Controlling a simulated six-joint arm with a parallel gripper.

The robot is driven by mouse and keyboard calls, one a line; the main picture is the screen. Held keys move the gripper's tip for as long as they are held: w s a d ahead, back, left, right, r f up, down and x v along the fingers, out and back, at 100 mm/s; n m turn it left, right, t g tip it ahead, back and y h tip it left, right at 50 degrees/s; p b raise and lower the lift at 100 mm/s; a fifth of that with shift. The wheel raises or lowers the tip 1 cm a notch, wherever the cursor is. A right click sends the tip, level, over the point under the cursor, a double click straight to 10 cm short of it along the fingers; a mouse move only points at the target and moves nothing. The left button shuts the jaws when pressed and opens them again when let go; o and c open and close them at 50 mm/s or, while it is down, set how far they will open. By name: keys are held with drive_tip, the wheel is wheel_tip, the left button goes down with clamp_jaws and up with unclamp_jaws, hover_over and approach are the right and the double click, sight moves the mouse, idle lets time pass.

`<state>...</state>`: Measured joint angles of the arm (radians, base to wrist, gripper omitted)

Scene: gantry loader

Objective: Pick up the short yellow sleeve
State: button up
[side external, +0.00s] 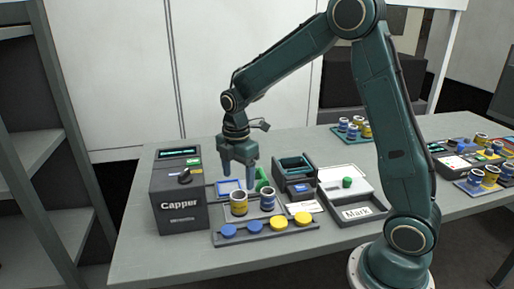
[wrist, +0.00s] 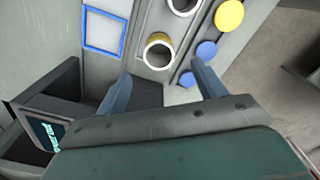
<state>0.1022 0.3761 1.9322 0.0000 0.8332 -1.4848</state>
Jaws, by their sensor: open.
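A yellow sleeve (side external: 239,207) with a pale rim stands upright on a grey rack near the Capper. In the wrist view this yellow sleeve (wrist: 158,52) is seen from above, its opening facing the camera. A blue sleeve (side external: 268,203) stands just right of it in the side view; another sleeve (wrist: 183,6) is cut off by the top edge of the wrist view. My gripper (side external: 238,179) is open and empty, pointing down above the yellow sleeve, apart from it. In the wrist view my gripper's fingers (wrist: 162,76) are spread, with the sleeve just beyond their tips.
The Capper (side external: 180,205) stands close left. Blue caps (side external: 228,231) and yellow caps (side external: 279,225) lie in a row in front. A blue-framed pad (side external: 229,187) lies behind the sleeve. A dark machine (side external: 294,174) and a Mark tray (side external: 357,212) stand right. More sleeves (side external: 482,176) are far right.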

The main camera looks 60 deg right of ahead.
sight(238, 194)
drive_tip(key=shift+f, duration=1.2)
drive_tip(key=shift+f, duration=2.6)
drive_tip(key=shift+w, duration=0.1)
drive_tip(key=c, duration=1.3)
drive_tip(key=shift+o, duration=0.2)
drive_tip(key=shift+r, duration=0.25)
wheel_tip(238, 194, up, 20)
drive_tip(key=shift+f, duration=0.15)
